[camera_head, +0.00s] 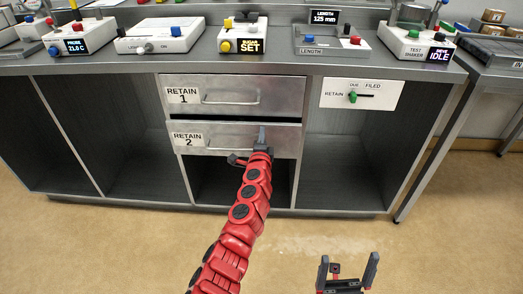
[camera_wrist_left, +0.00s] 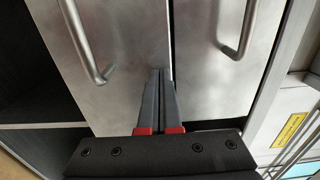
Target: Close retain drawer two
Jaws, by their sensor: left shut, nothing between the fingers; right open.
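Retain drawer two (camera_head: 222,147), a grey metal front with a "RETAIN 2" label and a bar handle, sits below retain drawer one (camera_head: 280,88). It looks flush or nearly flush with the cabinet; any small gap is hard to tell. My left gripper (camera_head: 261,135) is shut and empty at the right part of drawer two's front, covering part of its handle. In the left wrist view, my left gripper (camera_wrist_left: 160,75) points at drawer two's front (camera_wrist_left: 115,70) near the seam with drawer one; contact cannot be told. My right gripper (camera_head: 347,265) is open and empty, low over the floor.
Open dark compartments lie left, right and below the drawers. A white panel (camera_head: 335,102) with a green-knobbed slider is right of drawer one. Several devices, including a white tester (camera_head: 415,45), stand on the grey counter (camera_head: 200,65). The floor in front is clear.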

